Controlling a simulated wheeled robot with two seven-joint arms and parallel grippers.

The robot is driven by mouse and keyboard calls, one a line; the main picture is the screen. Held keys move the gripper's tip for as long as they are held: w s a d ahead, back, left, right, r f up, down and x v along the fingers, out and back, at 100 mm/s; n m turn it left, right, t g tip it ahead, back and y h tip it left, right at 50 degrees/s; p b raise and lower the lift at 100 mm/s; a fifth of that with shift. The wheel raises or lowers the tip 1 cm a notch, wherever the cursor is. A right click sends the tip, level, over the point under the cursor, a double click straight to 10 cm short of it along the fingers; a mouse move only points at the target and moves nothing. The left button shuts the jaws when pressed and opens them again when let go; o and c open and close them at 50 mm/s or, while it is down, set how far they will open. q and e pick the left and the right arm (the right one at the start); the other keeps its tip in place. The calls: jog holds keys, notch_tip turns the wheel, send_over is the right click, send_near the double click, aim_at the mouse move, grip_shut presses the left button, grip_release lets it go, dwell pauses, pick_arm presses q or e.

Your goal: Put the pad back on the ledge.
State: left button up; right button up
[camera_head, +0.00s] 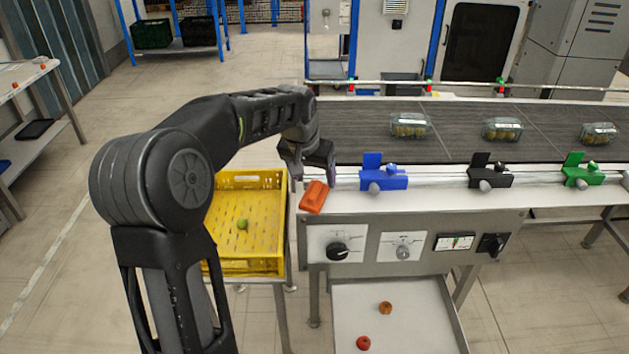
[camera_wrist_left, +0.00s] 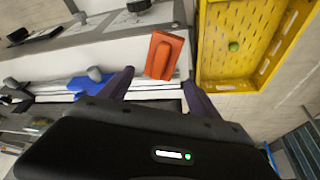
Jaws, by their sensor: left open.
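The orange pad (camera_head: 314,197) lies on the left end of the pale ledge (camera_head: 440,203) in front of the conveyor, turned at a slight angle. It also shows whole in the left wrist view (camera_wrist_left: 164,55), just beyond the fingertips. My left gripper (camera_head: 312,175) is open and empty, behind and above the pad in the head view. In the left wrist view its two fingers (camera_wrist_left: 158,80) stand apart with the pad ahead of the gap, not between them. I cannot tell the exact height of the fingers above the ledge. My right gripper is not in view.
A blue clamp (camera_head: 382,180), a black one (camera_head: 489,178) and a green one (camera_head: 583,177) sit along the rail. A yellow crate (camera_head: 246,266) with a green fruit stands left of the ledge. Knobs (camera_head: 338,251) are on the panel below. Clear punnets (camera_head: 411,118) are on the belt.

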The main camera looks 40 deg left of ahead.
pick_arm(q)
jog(key=a+v, duration=0.1)
jog(key=v, duration=0.8)
jog(key=shift+d+r, duration=0.15)
jog(key=shift+d, duration=0.35)
jog(key=shift+s, duration=0.15)
